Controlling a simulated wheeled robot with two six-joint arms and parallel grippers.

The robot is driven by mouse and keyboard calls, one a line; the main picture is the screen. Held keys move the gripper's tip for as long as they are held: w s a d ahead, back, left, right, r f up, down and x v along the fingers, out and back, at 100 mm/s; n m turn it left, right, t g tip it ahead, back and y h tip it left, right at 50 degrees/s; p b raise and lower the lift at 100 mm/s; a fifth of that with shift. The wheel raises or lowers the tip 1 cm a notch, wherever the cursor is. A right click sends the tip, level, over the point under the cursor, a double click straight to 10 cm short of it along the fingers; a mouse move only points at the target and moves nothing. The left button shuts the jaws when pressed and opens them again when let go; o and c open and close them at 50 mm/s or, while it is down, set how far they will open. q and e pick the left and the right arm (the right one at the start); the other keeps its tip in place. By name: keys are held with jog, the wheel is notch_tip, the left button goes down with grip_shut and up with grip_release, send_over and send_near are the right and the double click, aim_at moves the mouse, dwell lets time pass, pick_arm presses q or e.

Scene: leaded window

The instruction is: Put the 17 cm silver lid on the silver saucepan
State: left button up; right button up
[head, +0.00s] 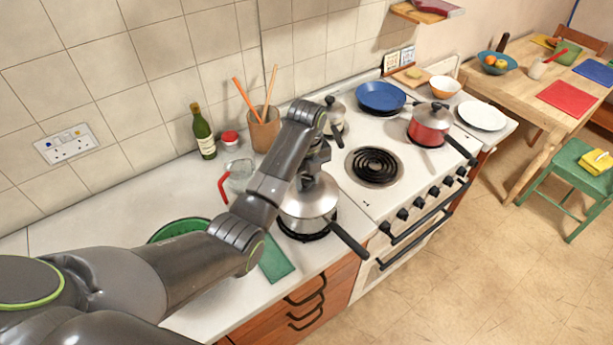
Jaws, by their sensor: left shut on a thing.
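My wrist and forearm hide the left part of the lid and pan. My right gripper is not in view.
A smaller lidded silver pan (335,117), a blue frying pan (380,97) and a red lidded saucepan (430,125) share the hob. A glass jug (239,172) and a green cloth (275,261) lie left of the saucepan.

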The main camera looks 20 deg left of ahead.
pick_arm(q)
jog(key=shift+f, duration=0.2)
dwell(0.7)
jog(key=o, duration=1.8)
jog(key=shift+o, duration=0.2)
